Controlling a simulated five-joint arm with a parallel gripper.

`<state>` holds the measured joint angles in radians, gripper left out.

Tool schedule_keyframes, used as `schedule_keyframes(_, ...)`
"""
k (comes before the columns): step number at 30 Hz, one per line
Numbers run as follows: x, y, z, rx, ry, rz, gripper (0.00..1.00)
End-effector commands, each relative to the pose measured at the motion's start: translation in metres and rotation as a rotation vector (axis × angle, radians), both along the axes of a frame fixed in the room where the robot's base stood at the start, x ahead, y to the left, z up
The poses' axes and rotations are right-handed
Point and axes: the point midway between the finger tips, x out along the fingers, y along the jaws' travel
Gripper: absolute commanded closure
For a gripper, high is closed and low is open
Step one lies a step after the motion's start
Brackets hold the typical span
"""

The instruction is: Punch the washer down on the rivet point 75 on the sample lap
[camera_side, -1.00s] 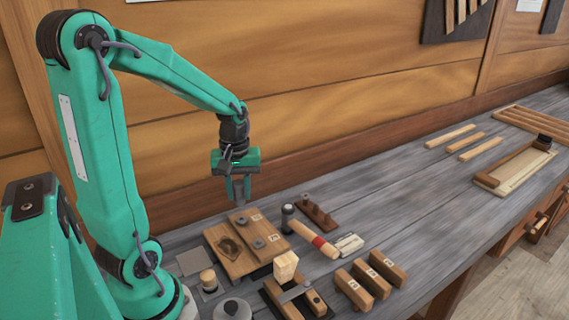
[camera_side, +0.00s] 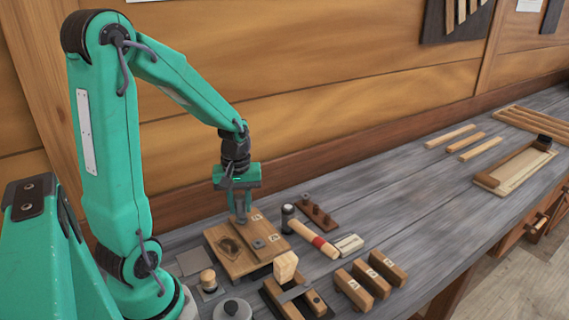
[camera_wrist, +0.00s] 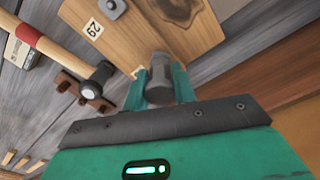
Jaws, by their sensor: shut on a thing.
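The sample lap (camera_side: 232,262) is a light wooden block of overlapping boards with two number tags and a dark oval patch; its wood also shows in the wrist view (camera_wrist: 130,35). My gripper (camera_side: 240,207) is low over its upper part, shut on a short grey cylinder, the punch (camera_wrist: 160,68). The punch's lower end is at the board near the upper tag; I cannot tell whether it touches. The rivet point and washer under it are hidden. Another grey fitting (camera_side: 258,244) sits by the lower tag (camera_side: 274,237).
A hammer (camera_side: 312,239) with a red band lies right of the lap, beside a dark peg rack (camera_side: 317,213). Several tagged wooden blocks (camera_side: 371,279), a clamp-like fixture (camera_side: 296,297) and a grey round pot (camera_side: 232,309) stand in front.

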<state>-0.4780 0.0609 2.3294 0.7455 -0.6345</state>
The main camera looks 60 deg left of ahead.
Motion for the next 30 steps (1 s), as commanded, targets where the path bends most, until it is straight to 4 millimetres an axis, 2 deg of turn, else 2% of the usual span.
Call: schedule_keyframes(30, 0.0000, 0.0000, -0.0095, 0.000, 0.000, 0.000, 1.00)
